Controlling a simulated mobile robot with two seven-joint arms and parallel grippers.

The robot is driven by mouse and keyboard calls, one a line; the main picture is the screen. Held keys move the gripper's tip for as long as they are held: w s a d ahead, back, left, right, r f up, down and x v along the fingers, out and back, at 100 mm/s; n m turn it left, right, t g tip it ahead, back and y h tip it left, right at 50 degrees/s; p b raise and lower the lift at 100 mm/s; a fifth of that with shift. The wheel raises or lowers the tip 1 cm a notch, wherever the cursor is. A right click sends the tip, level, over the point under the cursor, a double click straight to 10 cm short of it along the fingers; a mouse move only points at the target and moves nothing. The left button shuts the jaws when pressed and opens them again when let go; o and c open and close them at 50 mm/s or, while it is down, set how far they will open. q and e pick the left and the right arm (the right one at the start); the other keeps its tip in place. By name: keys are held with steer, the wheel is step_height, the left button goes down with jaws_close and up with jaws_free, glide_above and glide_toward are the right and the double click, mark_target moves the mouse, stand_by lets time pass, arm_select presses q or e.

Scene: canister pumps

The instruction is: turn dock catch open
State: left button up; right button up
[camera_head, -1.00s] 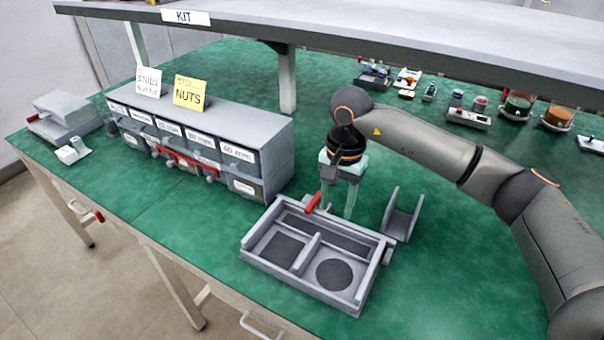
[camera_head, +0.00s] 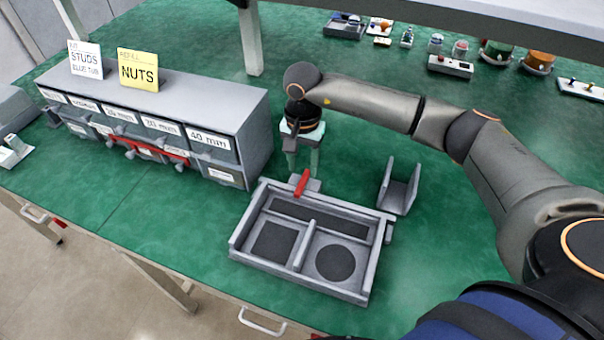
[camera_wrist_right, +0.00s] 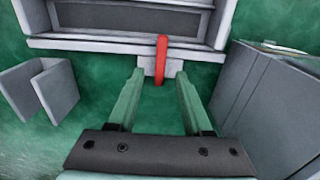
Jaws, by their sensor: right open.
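The dock (camera_head: 368,292) is a grey tray with compartments on the green bench. Its catch (camera_head: 302,183) is a red lever on a small grey block at the dock's back edge. The red catch (camera_wrist_right: 161,58) also shows in the right wrist view, just beyond the fingertips and roughly between their lines. My right gripper (camera_head: 303,168) points down behind the dock, close to the catch. In the right wrist view its two green fingers (camera_wrist_right: 159,85) are apart with nothing between them. I see no contact with the catch. My left gripper is not in view.
A grey drawer cabinet (camera_head: 230,98) with a red bar stands close left of my right gripper. A grey U-shaped bracket (camera_head: 398,190) stands right of the dock. A shelf (camera_head: 470,18) overhangs the back. Jars and small parts sit at the back right.

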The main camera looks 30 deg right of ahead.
mark_target(302, 181)
step_height(302, 181, down, 5)
stand_by(0.3)
jaws_close()
stand_by(0.5)
